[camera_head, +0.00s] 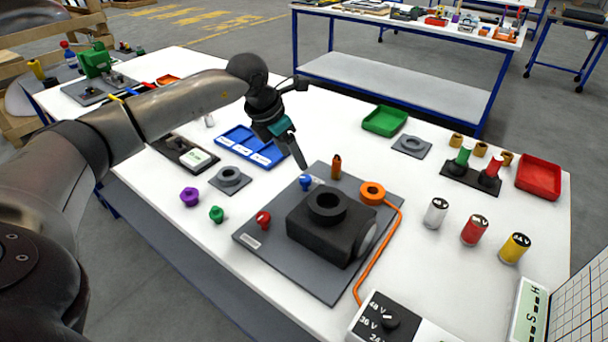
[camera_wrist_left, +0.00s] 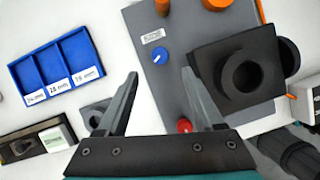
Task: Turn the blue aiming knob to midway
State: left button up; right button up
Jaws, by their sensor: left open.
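The blue aiming knob (camera_head: 305,182) stands on the grey plate (camera_head: 270,246), behind the black block with a ring on top (camera_head: 318,228). In the left wrist view the blue knob (camera_wrist_left: 161,57) shows a short slanted white mark on its top, with a white label beside it. My left gripper (camera_head: 301,162) is above the far side of the plate, its fingers pointing down. In the left wrist view the left gripper (camera_wrist_left: 160,73) is open and empty; the knob appears between and just beyond its fingertips, apart from both. My right gripper is not in view.
A red knob (camera_head: 263,219), an orange-brown post (camera_head: 336,166) and an orange ring with a cable (camera_head: 372,192) stand around the block. A blue tray (camera_head: 251,147) lies left of the plate. Several cans stand at the right.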

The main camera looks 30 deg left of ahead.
aim_at(305, 178)
pick_arm(q)
jog(key=b+x, duration=0.1)
jog(key=x, duration=0.6)
jog(key=shift+w+d+f, duration=0.1)
jog(key=shift+w+f, duration=0.1)
jog(key=shift+f, duration=0.15)
jog(key=shift+w+f, duration=0.2)
jog(key=shift+f, duration=0.2)
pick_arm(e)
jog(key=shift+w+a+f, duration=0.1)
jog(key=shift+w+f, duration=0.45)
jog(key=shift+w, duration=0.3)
pick_arm(q)
grip_shut()
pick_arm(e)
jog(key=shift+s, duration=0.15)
